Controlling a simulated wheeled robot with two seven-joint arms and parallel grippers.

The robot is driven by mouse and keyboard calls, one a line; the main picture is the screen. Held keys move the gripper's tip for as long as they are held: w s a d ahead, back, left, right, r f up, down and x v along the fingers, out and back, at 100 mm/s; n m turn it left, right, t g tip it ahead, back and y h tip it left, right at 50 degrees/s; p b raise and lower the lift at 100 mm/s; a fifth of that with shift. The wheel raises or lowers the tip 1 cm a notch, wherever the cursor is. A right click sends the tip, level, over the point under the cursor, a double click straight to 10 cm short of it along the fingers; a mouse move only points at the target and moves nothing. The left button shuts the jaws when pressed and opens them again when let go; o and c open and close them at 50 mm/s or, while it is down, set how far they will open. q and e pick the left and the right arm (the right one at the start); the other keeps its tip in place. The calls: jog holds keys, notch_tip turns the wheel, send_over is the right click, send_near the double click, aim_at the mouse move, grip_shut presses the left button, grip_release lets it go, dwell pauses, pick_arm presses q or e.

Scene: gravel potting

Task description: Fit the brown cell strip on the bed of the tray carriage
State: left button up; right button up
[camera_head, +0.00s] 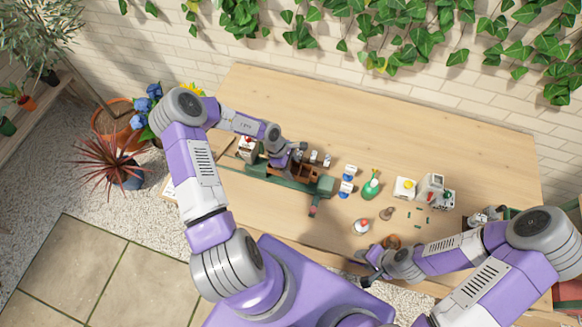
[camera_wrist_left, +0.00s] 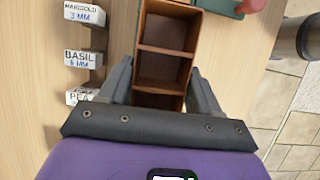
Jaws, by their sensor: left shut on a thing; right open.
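The brown cell strip (camera_head: 308,174) is a row of open square cells at the green tray carriage (camera_head: 274,179). My left gripper (camera_head: 296,155) is shut on the strip, with one finger on each long side in the left wrist view (camera_wrist_left: 162,85). The cells of the strip (camera_wrist_left: 166,68) look empty there. A green part of the carriage (camera_wrist_left: 226,7) shows beyond the strip's far end. I cannot tell whether the strip touches the bed, because my gripper and the strip hide much of it. My right gripper (camera_head: 367,266) is open near the table's front edge.
Seed labels (camera_wrist_left: 83,56) stand beside the strip. A green spray bottle (camera_head: 371,186), white containers (camera_head: 405,187) and small loose green pieces (camera_head: 421,219) are to the right on the wooden table (camera_head: 340,115). The back of the table is clear.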

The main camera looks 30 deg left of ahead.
pick_arm(q)
jog(key=shift+p, duration=0.85)
dwell(0.7)
jog(key=shift+f, duration=0.25)
dwell(0.4)
jog(key=shift+f+b, duration=0.45)
jog(key=shift+f, duration=0.3)
jog(key=shift+f, duration=0.35)
jog(key=shift+f+b, duration=0.4)
jog(key=shift+f, duration=0.2)
jog(key=shift+f, duration=0.1)
dwell(0.8)
jog(key=o, duration=1.4)
